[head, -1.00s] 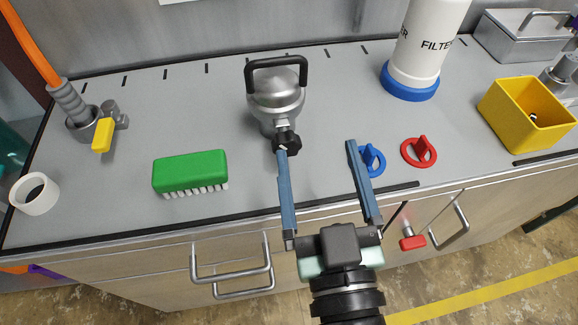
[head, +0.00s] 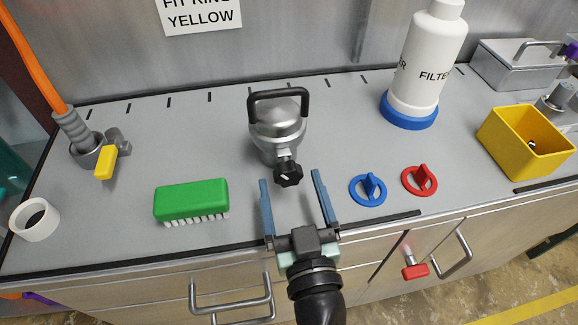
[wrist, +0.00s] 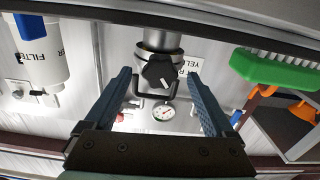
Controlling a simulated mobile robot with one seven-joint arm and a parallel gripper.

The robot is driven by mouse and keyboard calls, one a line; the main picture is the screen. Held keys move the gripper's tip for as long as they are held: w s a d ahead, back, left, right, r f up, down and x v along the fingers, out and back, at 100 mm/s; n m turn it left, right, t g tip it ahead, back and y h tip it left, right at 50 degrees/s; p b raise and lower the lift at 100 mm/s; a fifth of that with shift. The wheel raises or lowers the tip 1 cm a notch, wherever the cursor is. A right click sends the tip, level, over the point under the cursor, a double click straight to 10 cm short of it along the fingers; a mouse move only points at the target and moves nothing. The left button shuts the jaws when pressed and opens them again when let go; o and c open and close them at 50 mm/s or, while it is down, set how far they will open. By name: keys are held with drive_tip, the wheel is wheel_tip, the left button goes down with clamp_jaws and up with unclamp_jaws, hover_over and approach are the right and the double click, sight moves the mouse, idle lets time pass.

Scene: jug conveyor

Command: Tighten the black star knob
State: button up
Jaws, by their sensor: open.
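The black star knob (head: 288,173) sits on the front of a silver domed metal vessel (head: 278,130) with a black handle on top. My gripper (head: 291,175) is open, with its two blue fingers pointing at the knob from the front. In the head view the fingertips lie to either side of the knob's lower part, and I cannot tell if they are level with it. In the wrist view the knob (wrist: 158,72) shows between and beyond the open fingers (wrist: 160,78), apart from both. Nothing is held.
A green brush (head: 191,201) lies to the left. Blue (head: 368,188) and red (head: 420,180) round knobs are to the right on the counter. A white filter bottle (head: 425,65) and yellow bin (head: 525,140) stand farther right. A white tape roll (head: 35,220) is far left.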

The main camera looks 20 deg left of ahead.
drive_tip(key=shift+x, duration=1.25)
drive_tip(key=c, duration=1.4)
drive_tip(key=m, duration=0.3)
drive_tip(key=shift+m, duration=2.2)
drive_tip(key=o, duration=1.4)
